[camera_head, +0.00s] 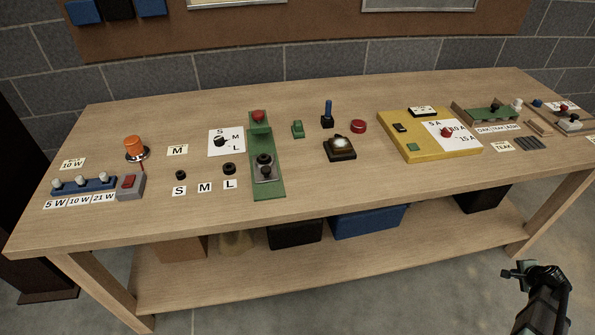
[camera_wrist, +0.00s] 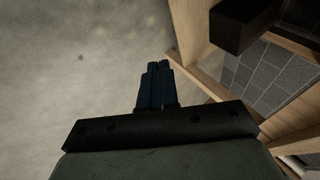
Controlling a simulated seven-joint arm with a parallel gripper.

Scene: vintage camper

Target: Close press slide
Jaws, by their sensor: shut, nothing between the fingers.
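The press is a tall green plate (camera_head: 280,188) on the workbench left of centre in the head view, with a red knob (camera_head: 258,116) at its far end. Toward its near end is a grey sliding part (camera_head: 275,173) with black round pieces on it. I cannot tell how far the slide is out. My gripper (camera_head: 512,272) is at the lower right of the head view, in front of the bench and far from the press. In the wrist view its fingers (camera_wrist: 155,72) are together with nothing between them, above the floor. The press is not in the wrist view.
The bench top (camera_head: 330,208) is clear along its front edge. Left of the press are a selector dial card (camera_head: 226,134) and letter labels; right of it are a dark box (camera_head: 341,152) and a yellow unit (camera_head: 428,151). Bins, including a blue one (camera_head: 366,222), stand below.

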